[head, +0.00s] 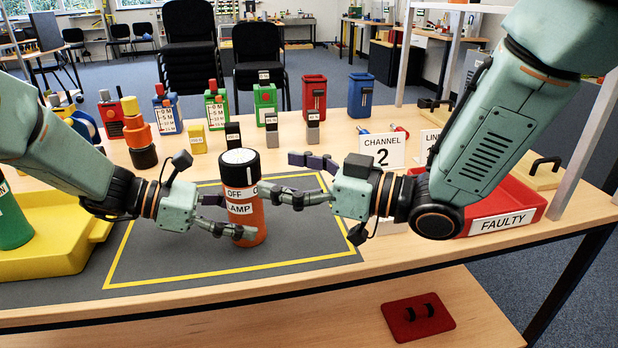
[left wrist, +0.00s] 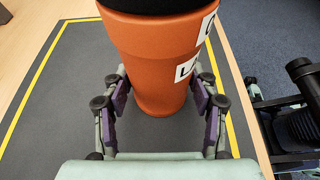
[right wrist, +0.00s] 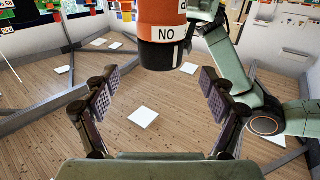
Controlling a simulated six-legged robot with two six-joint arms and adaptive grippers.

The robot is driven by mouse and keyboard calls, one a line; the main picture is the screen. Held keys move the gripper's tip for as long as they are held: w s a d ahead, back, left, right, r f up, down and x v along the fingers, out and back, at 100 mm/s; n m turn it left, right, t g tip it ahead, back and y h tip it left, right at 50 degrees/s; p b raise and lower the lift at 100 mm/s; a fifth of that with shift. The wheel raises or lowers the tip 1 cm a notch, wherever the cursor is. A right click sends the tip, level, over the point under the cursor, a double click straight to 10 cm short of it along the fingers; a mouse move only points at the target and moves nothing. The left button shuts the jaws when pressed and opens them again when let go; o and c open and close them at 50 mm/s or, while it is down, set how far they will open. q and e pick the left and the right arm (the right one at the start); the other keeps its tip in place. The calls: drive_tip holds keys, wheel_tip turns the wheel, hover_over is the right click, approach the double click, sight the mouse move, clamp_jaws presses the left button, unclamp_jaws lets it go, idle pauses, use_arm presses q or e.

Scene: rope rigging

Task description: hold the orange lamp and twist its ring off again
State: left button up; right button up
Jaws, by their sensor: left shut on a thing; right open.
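My right gripper (head: 284,176) is open at the lamp's right, at ring height. In the right wrist view the ring (right wrist: 163,55) shows upside down beyond the spread fingers (right wrist: 160,95), with nothing between the pads.
The grey mat (head: 310,238) has a yellow border. A yellow tray (head: 50,240) stands at left and a red FAULTY tray (head: 515,200) at right. A stacked orange-and-black lamp (head: 138,130), several coloured canisters and a CHANNEL 2 sign (head: 378,150) stand behind.

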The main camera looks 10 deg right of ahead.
drive_tip(key=shift+v, duration=1.95)
drive_tip(key=n+g+y, duration=0.3)
drive_tip(key=n+g, duration=0.6)
drive_tip(key=g, duration=0.4)
approach(236, 166)
drive_tip(key=w+d+f, duration=0.1)
drive_tip(key=w+d, duration=0.1)
drive_tip(key=w, duration=0.2)
drive_tip(key=a, duration=0.4)
drive_tip(key=s+a, duration=0.1)
drive_tip(key=a, duration=0.3)
drive_tip(key=s+a, duration=0.1)
drive_tip(key=a, duration=0.3)
drive_tip(key=shift+s+f, duration=0.2)
drive_tip(key=shift+s, duration=0.05)
drive_tip(key=shift+c, duration=0.2)
drive_tip(key=c, duration=1.1)
drive_tip(key=shift+c, duration=0.2)
